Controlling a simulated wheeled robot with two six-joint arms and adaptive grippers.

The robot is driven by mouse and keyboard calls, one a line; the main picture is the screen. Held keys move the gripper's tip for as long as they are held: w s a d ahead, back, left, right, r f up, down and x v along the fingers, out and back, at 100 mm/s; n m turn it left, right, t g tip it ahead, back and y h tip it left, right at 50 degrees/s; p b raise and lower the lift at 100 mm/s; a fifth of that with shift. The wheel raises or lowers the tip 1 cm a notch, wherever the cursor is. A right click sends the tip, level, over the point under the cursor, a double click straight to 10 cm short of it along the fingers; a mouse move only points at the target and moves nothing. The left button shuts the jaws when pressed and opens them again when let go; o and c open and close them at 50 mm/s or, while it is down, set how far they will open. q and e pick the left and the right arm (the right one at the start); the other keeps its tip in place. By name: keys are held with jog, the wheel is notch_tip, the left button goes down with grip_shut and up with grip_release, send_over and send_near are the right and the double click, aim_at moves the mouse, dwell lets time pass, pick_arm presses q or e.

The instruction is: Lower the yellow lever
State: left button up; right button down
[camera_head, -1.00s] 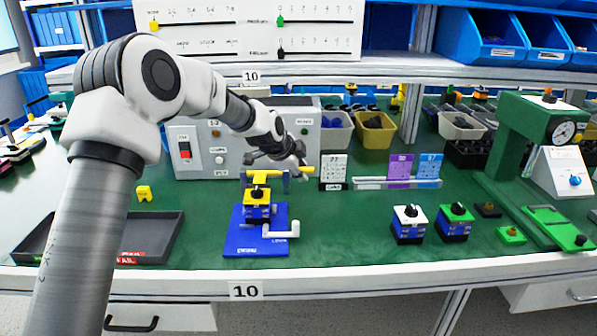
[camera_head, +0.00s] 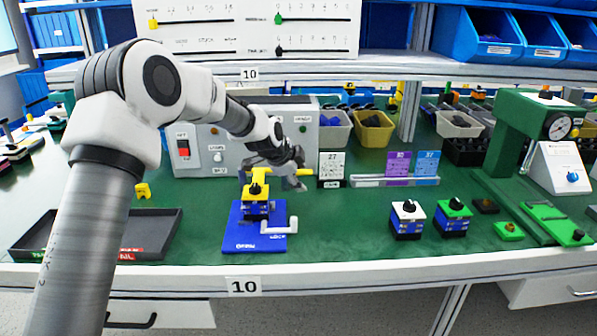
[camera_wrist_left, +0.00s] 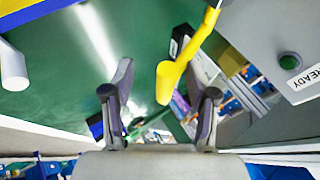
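The yellow lever (camera_wrist_left: 188,50) comes down from the top of the left wrist view, and its rounded end lies in the gap between my fingers. My left gripper (camera_wrist_left: 168,82) is open, with one dark finger on each side of that end and visible space to both. In the head view, my left gripper (camera_head: 294,180) is at the right end of the yellow bar and hides part of it. The bar's left part (camera_head: 246,174) shows behind the yellow-and-blue rotary switch (camera_head: 256,201), which stands on a blue fixture (camera_head: 243,238) with a white handle. My right gripper is not in view.
A grey control box (camera_head: 198,163) stands close behind the gripper. A card holder (camera_head: 366,182) is just to its right. A dark tray (camera_head: 158,232) lies at left, and two more switches (camera_head: 407,220) stand at right.

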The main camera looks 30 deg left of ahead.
pick_arm(q)
jog(key=shift+w+a, duration=0.1)
dwell(0.4)
jog(key=shift+r, duration=0.15)
jog(key=v, duration=1.1)
jog(key=shift+s+r, duration=0.25)
jog(key=shift+r, duration=0.05)
jog(key=shift+a, duration=0.1)
